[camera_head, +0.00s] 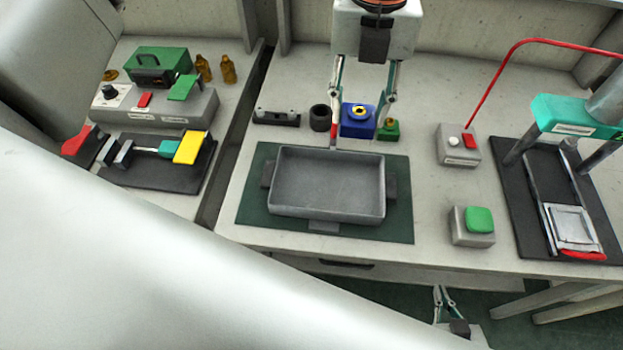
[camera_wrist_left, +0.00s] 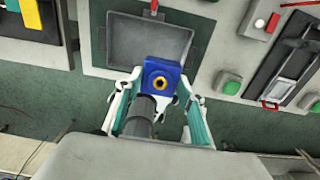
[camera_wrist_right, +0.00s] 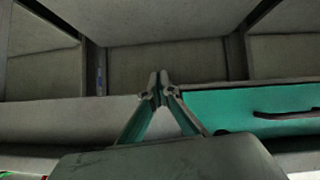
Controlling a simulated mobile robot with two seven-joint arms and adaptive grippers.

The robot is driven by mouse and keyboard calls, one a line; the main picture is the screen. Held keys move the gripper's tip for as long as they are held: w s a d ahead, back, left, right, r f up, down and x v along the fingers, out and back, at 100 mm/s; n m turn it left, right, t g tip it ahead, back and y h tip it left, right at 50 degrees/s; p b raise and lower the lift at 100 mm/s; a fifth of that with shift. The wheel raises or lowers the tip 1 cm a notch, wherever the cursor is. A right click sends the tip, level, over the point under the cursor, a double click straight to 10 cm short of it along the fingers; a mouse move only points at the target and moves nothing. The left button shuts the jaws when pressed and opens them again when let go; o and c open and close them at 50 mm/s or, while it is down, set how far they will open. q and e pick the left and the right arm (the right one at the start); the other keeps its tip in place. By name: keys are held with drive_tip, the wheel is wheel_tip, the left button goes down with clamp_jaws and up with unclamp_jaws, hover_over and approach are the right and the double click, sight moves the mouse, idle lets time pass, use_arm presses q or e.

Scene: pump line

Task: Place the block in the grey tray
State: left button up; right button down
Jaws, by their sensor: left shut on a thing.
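The blue block (camera_head: 358,126) has a yellow ring with a dark centre on its face. My left gripper (camera_head: 363,104) is shut on it, its fingers on either side, as the left wrist view shows of the block (camera_wrist_left: 175,73). The block looks held clear of the table; its exact height is unclear. The grey tray (camera_head: 284,207) is empty on a green mat. In the head view the block overlaps the area behind the tray; in the left wrist view it overlaps the tray's near edge. My right gripper (camera_wrist_right: 161,84) is low before the table, shut and empty.
A small green block (camera_head: 388,130), a black ring (camera_head: 319,118) and a black holder (camera_head: 275,118) appear behind the tray. A red-tipped post (camera_head: 334,128) stands at its back edge. Right are a red-button box (camera_head: 459,155), a green-button box (camera_head: 474,226) and a teal press (camera_head: 572,115).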

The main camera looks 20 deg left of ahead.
use_arm(q)
drive_tip(key=shift+s+a, duration=0.1)
drive_tip(key=shift+a, duration=0.25)
approach(342, 190)
wheel_tip(342, 190, down, 5)
drive_tip(key=shift+f+p, duration=0.1)
drive_tip(key=shift+p, duration=0.3)
drive_tip(key=shift+f, duration=0.1)
drive_tip(key=o, duration=1.3)
wheel_tip(342, 190, up, 12)
drive_tip(key=shift+r+b, duration=0.15)
drive_tip(key=shift+b, duration=0.25)
